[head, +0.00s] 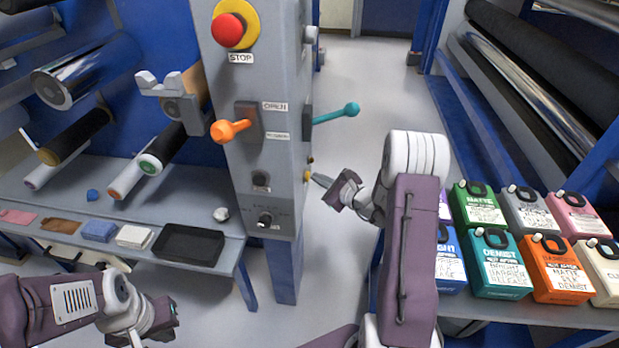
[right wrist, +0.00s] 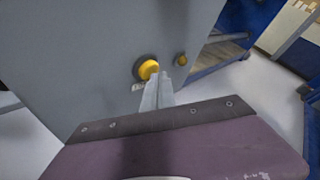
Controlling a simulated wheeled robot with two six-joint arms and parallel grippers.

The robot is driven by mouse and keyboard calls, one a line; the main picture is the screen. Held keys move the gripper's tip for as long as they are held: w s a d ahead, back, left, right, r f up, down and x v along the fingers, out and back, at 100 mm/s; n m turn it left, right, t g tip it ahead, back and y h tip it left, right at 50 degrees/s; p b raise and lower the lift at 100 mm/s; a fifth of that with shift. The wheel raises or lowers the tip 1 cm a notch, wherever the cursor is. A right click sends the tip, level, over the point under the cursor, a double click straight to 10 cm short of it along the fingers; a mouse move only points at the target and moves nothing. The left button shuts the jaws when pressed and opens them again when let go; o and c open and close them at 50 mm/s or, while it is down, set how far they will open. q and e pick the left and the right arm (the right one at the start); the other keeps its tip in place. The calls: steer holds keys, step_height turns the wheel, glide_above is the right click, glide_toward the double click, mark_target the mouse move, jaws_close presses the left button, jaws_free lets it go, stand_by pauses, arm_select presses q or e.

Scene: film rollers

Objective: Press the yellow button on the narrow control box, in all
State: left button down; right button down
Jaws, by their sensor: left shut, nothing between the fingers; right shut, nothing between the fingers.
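The narrow control box (head: 258,110) is a tall grey column in the middle of the head view. A yellow button (right wrist: 148,69) in a dark collar sits on its side face in the right wrist view. It shows only as a small spot in the head view (head: 307,175). My right gripper (head: 316,180) is shut and empty, its tips pointing at that side face. In the right wrist view its fingertips (right wrist: 165,77) are right beside the button and overlap its edge; I cannot tell whether they touch. My left gripper (head: 173,310) is shut and empty, low at left.
The box also carries a red stop button (head: 228,31), an orange lever (head: 230,130) and a teal lever (head: 337,113). A smaller yellow knob (right wrist: 182,60) sits right of the button. Rollers and a bench with a black tray (head: 188,246) stand left, coloured canisters (head: 497,262) right.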

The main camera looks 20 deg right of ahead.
steer(key=shift+w+a, duration=0.15)
steer(key=shift+a, duration=0.05)
stand_by(0.6)
steer(key=shift+s+d, duration=0.5)
steer(key=shift+d, duration=0.2)
steer(key=s+d, duration=0.1)
steer(key=d, duration=0.2)
steer(key=s+d, duration=0.1)
steer(key=shift+s+d+b, duration=0.15)
steer(key=shift+s+b, duration=0.15)
stand_by(0.5)
